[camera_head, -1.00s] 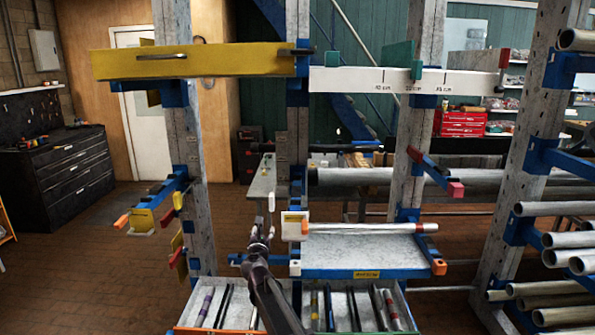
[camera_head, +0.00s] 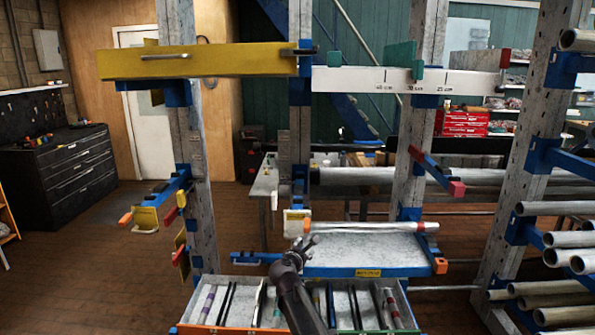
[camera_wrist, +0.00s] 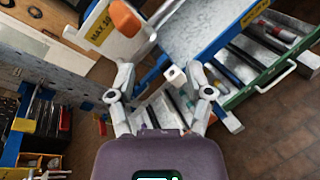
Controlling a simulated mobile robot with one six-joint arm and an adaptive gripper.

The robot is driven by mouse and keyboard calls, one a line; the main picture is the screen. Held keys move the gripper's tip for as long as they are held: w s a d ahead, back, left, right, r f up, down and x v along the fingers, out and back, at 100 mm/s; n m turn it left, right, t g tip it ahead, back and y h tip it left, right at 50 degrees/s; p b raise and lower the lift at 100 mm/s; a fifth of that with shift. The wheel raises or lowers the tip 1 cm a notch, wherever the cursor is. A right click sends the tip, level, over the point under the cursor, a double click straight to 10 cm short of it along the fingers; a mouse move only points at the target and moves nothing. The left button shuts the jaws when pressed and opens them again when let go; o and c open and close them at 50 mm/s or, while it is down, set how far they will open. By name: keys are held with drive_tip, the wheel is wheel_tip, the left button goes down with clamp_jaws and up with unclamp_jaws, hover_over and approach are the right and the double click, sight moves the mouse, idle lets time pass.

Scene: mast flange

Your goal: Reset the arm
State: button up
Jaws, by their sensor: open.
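My gripper (camera_head: 306,243) is in front of the left end of the grey shelf tray (camera_head: 375,256) in the head view, above the open drawers. In the wrist view my gripper (camera_wrist: 165,88) has its two fingers spread apart with nothing between them. A white pipe (camera_head: 370,226) with red marks lies along the back of the tray, apart from my gripper. Its left end is near a small white block (camera_head: 293,222).
Open drawers (camera_head: 223,298) holding several rods stand below my arm. A yellow beam (camera_head: 200,64) and a white ruler bar (camera_head: 400,80) cross above. Racks of pipes (camera_head: 565,257) stand at the right. Floor at the left is clear.

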drive_tip(key=s+d+f+m+g, duration=0.8)
drive_tip(key=s+d+f+m, duration=0.2)
drive_tip(key=s+d+m, duration=0.45)
drive_tip(key=s+f+m+g+y, duration=0.4)
drive_tip(key=s+m, duration=0.6)
drive_tip(key=s, duration=0.5)
drive_tip(key=shift+s+f+g+y, duration=0.2)
drive_tip(key=shift+g+y, duration=0.4)
drive_tip(key=shift+g, duration=0.6)
drive_tip(key=shift+m, duration=0.25)
drive_tip(key=shift+c, duration=0.2)
drive_tip(key=shift+c, duration=0.4)
